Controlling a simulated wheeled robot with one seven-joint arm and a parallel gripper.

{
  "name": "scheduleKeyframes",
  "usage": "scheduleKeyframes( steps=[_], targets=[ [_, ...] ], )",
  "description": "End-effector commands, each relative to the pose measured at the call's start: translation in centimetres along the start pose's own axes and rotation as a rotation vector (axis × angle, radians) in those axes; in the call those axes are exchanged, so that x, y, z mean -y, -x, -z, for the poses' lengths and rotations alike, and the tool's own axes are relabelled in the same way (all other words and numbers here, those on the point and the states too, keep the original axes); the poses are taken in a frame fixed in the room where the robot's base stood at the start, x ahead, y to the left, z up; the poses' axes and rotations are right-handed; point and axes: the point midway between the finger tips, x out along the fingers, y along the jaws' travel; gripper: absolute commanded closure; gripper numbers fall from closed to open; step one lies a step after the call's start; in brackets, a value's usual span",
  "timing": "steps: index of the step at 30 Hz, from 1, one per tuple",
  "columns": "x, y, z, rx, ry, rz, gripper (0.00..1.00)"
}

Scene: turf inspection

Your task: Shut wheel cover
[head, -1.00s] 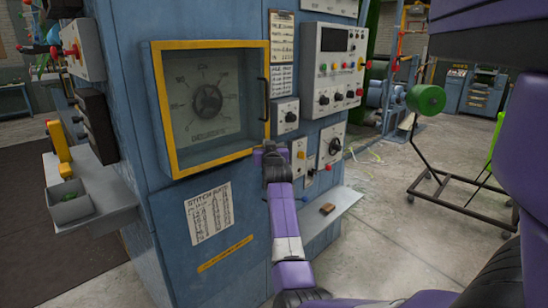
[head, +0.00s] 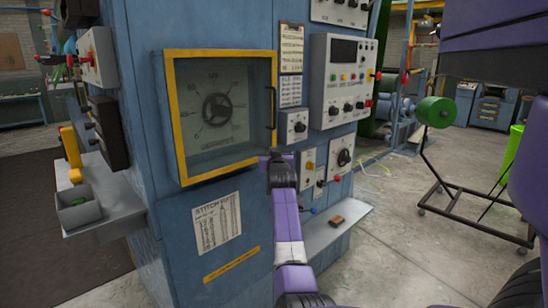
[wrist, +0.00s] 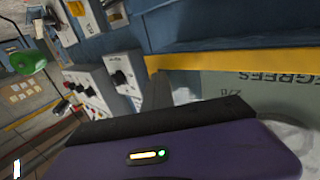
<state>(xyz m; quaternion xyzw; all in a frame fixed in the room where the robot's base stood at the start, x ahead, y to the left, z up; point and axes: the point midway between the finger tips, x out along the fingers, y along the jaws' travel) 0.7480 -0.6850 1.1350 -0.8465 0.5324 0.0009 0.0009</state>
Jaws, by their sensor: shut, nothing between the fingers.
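The wheel cover (head: 226,168) is a clear pane in a yellow frame with a dark handle (head: 273,108) on its right side. It lies over a dark handwheel (head: 217,108) on a graduated dial, seen through the pane. The cover looks shut or nearly so; I cannot tell whether a small gap is left. My gripper (head: 268,159) is at the cover's lower right corner, close to or touching the frame. Its fingers are small and partly hidden, shut with nothing held. In the wrist view the yellow frame (wrist: 235,61) passes just beyond my purple gripper body.
Right of the cover are a small knob box (head: 294,126), a control panel (head: 343,80) and lower switch boxes (head: 341,160). A grey shelf (head: 318,236) with a brown block juts out below. A grey bin (head: 78,208) is at left.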

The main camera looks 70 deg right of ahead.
Motion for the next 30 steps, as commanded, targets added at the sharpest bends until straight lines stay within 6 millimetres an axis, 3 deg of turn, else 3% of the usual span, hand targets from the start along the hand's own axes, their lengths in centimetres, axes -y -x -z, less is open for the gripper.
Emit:
scheduleKeyframes(
  steps=[2, 15, 30],
  targets=[
    [1.0, 1.0, 0.4, -0.010, 0.000, 0.013, 1.00],
    [0.2, 7.0, 0.0, -0.002, 0.002, 0.004, 1.00],
    [-0.1, 7.8, 0.0, -0.001, 0.002, 0.000, 1.00]
  ],
)
